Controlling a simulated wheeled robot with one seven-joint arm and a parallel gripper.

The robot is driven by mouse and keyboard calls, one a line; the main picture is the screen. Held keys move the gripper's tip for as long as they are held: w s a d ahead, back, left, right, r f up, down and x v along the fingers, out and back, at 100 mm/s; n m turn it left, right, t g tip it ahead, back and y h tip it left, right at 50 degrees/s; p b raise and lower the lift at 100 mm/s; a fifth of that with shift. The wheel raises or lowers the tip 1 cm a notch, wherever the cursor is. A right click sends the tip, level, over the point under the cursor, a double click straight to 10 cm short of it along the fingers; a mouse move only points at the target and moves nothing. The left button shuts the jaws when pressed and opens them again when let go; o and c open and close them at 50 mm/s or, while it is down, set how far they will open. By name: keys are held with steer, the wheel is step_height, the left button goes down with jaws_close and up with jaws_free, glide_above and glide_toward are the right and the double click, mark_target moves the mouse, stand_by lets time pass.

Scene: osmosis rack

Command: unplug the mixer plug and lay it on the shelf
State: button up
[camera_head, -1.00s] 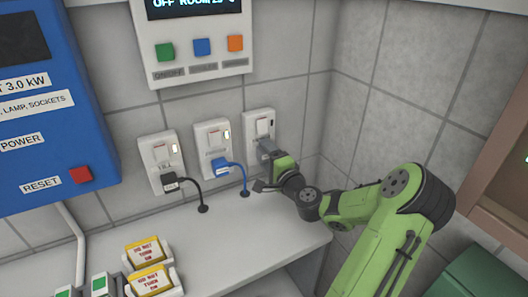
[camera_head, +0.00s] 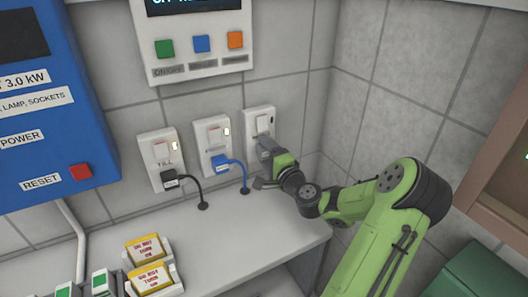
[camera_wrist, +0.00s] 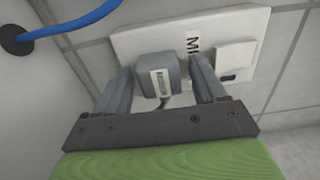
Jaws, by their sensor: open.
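The mixer plug (camera_wrist: 158,75) is a grey block with a small white label. It sits in the right-hand wall socket (camera_wrist: 150,38), whose "M…" label is partly covered. My gripper (camera_wrist: 168,82) is open in the wrist view, with one finger on each side of the plug. Gaps seem to show between plug and fingers, but contact is hard to judge. In the head view my gripper (camera_head: 268,160) is at that socket plate (camera_head: 259,120) and mostly hides the plug. The shelf (camera_head: 235,230) is the pale ledge below the sockets.
A black plug (camera_head: 170,180) and a blue plug (camera_head: 220,164) sit in the sockets to the left, their cords running to holes in the shelf. Yellow "do not turn on" blocks (camera_head: 150,278) stand at the front left. The shelf's middle is bare. A corner wall is at right.

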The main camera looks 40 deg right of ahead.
mark_target(267, 154)
steer(key=shift+c, duration=0.4)
jaws_close()
steer(key=shift+b+v, duration=1.2)
steer(key=shift+v, duration=1.85)
steer(key=shift+w, duration=0.1)
